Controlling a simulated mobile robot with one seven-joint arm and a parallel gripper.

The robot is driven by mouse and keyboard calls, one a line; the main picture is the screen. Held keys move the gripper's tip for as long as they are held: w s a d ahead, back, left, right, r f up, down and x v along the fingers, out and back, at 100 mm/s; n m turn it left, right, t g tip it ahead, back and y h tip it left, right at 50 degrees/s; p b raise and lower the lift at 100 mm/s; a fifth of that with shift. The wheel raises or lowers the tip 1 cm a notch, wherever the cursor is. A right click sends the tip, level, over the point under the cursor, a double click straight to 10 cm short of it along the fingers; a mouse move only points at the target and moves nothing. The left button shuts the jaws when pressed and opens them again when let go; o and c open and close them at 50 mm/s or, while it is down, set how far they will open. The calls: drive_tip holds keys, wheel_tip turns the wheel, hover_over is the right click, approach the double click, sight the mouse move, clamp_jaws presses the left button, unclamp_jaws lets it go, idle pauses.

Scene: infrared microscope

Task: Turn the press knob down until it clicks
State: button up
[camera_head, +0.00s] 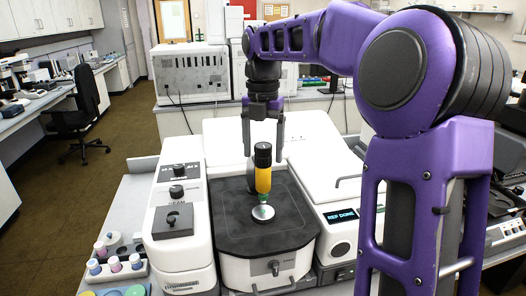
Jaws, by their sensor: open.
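The press stands upright on the dark sample platform (232,222) of the white instrument. It has a black knob (262,159) on top, a yellow body (263,180), a green band and a round silver base (263,212). My gripper (264,150) points down over the press. Its two fingers are apart, and the knob appears between their lower ends, with a gap to each side. I cannot tell from this one view whether the fingers are level with the knob in depth. The platform around the base is bare.
The instrument's left block (178,225) carries black knobs. On the right a small display (341,215) reads "REF DONE". A rack of coloured vials (115,268) stands at lower left. My purple arm covers much of the right side.

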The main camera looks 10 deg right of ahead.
drive_tip(key=shift+f, duration=0.45)
drive_tip(key=shift+c, duration=0.2)
clamp_jaws()
